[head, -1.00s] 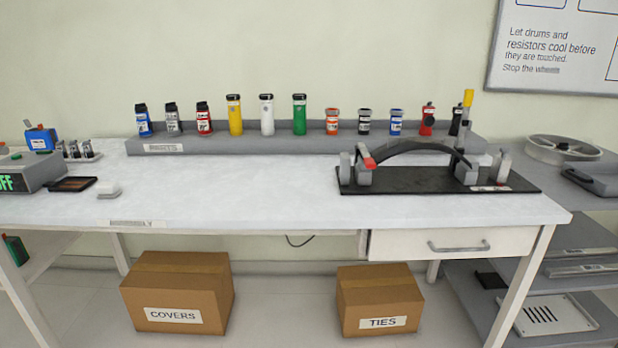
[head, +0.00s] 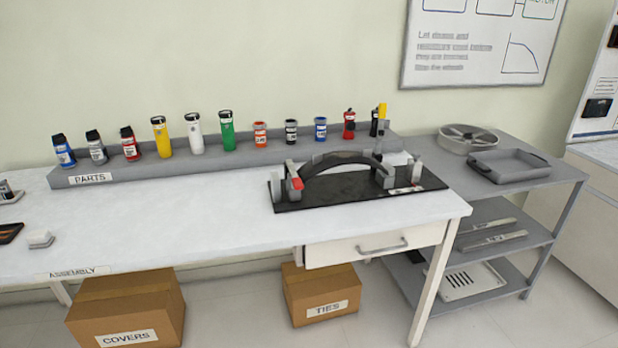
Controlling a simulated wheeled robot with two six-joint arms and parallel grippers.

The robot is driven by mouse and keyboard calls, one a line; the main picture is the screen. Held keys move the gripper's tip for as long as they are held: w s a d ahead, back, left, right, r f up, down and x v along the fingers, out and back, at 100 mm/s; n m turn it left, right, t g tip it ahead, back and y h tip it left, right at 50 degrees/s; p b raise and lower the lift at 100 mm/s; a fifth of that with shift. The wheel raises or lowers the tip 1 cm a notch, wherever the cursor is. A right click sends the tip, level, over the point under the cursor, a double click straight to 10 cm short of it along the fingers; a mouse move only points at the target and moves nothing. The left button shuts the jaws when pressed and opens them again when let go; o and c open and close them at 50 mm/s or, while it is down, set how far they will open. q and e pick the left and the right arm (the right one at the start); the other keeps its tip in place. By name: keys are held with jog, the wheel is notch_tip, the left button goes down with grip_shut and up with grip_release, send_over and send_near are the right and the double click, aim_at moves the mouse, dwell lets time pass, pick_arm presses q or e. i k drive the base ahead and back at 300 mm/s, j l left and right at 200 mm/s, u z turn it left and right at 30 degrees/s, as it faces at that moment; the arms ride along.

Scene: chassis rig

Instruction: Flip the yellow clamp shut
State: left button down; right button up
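The yellow clamp (head: 382,111) is on the black rig plate (head: 330,200) at the right end of the white table. Its yellow-tipped lever stands upright behind the right end of the dark curved arch (head: 340,162). A second clamp with a red tip (head: 297,183) is at the left end of the arch, its tip low and close to the arch. Neither of my grippers shows in the head view.
A grey parts rack (head: 105,177) with several coloured canisters runs along the table's back. A grey shelf unit (head: 545,178) with a fan wheel (head: 468,138) and a tray (head: 508,165) stands right of the table. The table's middle is clear. Boxes sit underneath.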

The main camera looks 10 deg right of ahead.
aim_at(382, 106)
jog(key=i+l+u, duration=0.1)
jog(key=l, duration=0.45)
jog(key=i+l+u, duration=0.1)
jog(key=i+l, duration=0.15)
jog(key=l, duration=0.3)
jog(key=i+l, duration=0.15)
jog(key=l, duration=0.4)
jog(key=i+l+u, duration=0.15)
jog(key=l, duration=0.45)
jog(key=i+l+u, duration=0.1)
jog(key=l, duration=0.45)
jog(key=l+u, duration=0.1)
jog(key=l, duration=0.5)
jog(key=i, duration=0.05)
